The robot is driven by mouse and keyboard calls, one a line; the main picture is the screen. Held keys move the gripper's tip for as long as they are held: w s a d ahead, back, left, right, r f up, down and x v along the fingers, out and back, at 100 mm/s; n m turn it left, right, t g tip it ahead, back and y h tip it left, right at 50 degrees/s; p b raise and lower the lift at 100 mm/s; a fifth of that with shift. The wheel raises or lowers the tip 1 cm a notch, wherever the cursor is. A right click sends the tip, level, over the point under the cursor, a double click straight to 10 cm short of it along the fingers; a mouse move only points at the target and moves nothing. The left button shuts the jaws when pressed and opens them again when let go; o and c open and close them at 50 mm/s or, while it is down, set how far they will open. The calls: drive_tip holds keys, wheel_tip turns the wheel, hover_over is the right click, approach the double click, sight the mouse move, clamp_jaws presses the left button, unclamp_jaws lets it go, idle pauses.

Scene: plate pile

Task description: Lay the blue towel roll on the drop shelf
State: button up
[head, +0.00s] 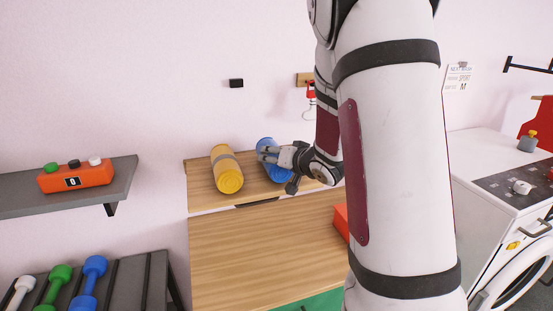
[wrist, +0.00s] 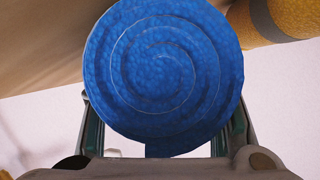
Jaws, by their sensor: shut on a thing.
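The blue towel roll (head: 270,159) lies beside a yellow towel roll (head: 224,168) on the wooden top in the head view. Its spiral end (wrist: 163,68) fills the middle of the wrist view. My gripper (head: 270,153) is shut on the blue roll, with fingers on both sides of it in the wrist view. I cannot tell whether the roll is touching the wood or held just above it. My arm hides part of the scene to the right of the roll. I cannot tell which surface is the drop shelf.
The yellow roll, with a grey band, is close on the left. A grey wall shelf (head: 30,199) at the left bears an orange box (head: 76,177) with buttons. Dumbbells (head: 60,285) stand on a rack at lower left. A white washing machine (head: 495,225) stands at the right.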

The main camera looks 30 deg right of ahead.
drive_tip(key=o, duration=1.4)
drive_tip(key=s+a+r+n+g+h+p, duration=0.1)
drive_tip(key=s+a+r+g+h, duration=0.15)
drive_tip(key=s+r, duration=0.85)
drive_tip(key=s+a+n+g+y, duration=0.3)
drive_tip(key=s+a+n+g, duration=0.2)
drive_tip(key=s+a, duration=1.4)
drive_tip(key=shift+s+r+n+g, duration=0.15)
drive_tip(key=shift+s+n+g, duration=0.25)
drive_tip(key=shift+s, duration=0.45)
drive_tip(key=shift+a+y, duration=0.1)
drive_tip(key=shift+y, duration=0.15)
